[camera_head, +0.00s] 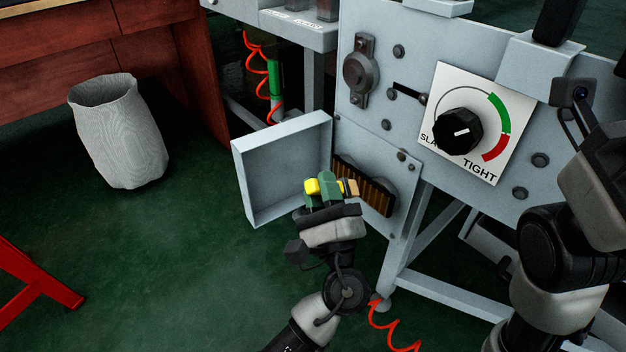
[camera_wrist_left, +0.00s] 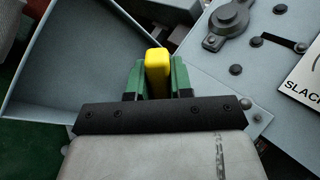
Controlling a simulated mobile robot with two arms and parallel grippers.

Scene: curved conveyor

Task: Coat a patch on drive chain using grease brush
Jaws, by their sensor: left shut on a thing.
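The drive chain (camera_head: 376,190) is a dark brown, ribbed strip in an opening low on the grey machine panel. My left gripper (camera_head: 329,186) is just in front of it, partly covering its left end. Its green fingers are shut on the yellow handle of the grease brush (camera_head: 312,186). A tan end of the brush sticks out to the right of the fingers, close to the chain; I cannot tell whether it touches. In the left wrist view the yellow handle (camera_wrist_left: 157,68) stands between the green fingers (camera_wrist_left: 157,82); the brush tip and chain are hidden. My right arm is at the right edge.
An open grey box-shaped cover (camera_head: 285,170) stands left of my left gripper. A tension dial (camera_head: 458,131) and bolts stick out above right. A pale bin (camera_head: 120,135) and red coiled hoses stand around.

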